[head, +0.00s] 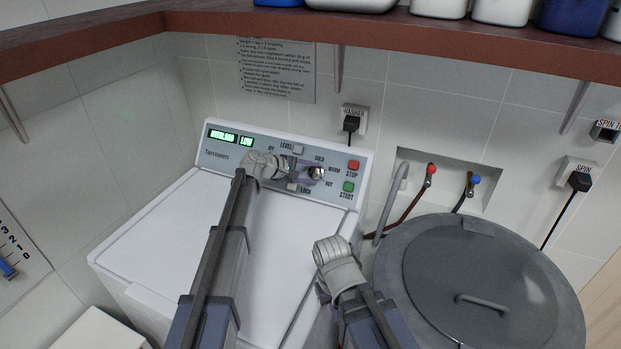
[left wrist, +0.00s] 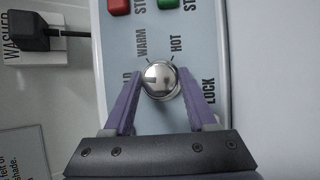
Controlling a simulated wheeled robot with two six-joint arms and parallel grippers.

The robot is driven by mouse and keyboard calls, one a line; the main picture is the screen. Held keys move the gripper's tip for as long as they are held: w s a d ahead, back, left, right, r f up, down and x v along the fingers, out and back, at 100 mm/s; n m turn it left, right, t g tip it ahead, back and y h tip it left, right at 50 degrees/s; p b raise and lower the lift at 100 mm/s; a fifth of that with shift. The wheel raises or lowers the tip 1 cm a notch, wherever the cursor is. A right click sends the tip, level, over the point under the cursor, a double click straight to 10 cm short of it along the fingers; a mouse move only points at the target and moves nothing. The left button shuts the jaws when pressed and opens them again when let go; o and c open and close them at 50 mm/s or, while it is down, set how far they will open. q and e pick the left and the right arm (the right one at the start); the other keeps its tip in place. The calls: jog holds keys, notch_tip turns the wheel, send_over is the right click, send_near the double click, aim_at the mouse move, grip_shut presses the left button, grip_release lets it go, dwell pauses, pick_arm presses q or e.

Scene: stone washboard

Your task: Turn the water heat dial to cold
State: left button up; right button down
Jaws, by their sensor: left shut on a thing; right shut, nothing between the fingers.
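The water heat dial (head: 316,173) is a shiny round metal knob on the washer's control panel, with COLD above it, WARM to its right and HOT below right in the head view. In the left wrist view the dial (left wrist: 160,80) sits between the two purple fingers of my left gripper (left wrist: 160,88). My left gripper (head: 303,172) is shut on the dial. I cannot tell clearly where the dial points. The COLD label is partly hidden by a finger in the wrist view. My right gripper (head: 322,292) hangs low, right of the washer lid; its fingers are mostly hidden.
The panel also has a red STOP button (head: 353,166), a green START button (head: 348,187) and a LOCK switch (head: 292,187). A grey round lidded tub (head: 440,320) stands at the right. A brown shelf (head: 400,38) with containers runs above.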

pick_arm(q)
jog(key=shift+s+f+n+t+b, duration=0.15)
jog(key=shift+n+t+b, duration=0.4)
jog(key=shift+n, duration=0.45)
jog(key=o, duration=1.4)
jog(key=shift+c, duration=0.2)
jog(key=shift+a, duration=0.1)
jog(key=p+v, duration=0.3)
jog(key=v, duration=0.4)
jog(key=shift+a, duration=0.3)
jog(key=shift+r, duration=0.2)
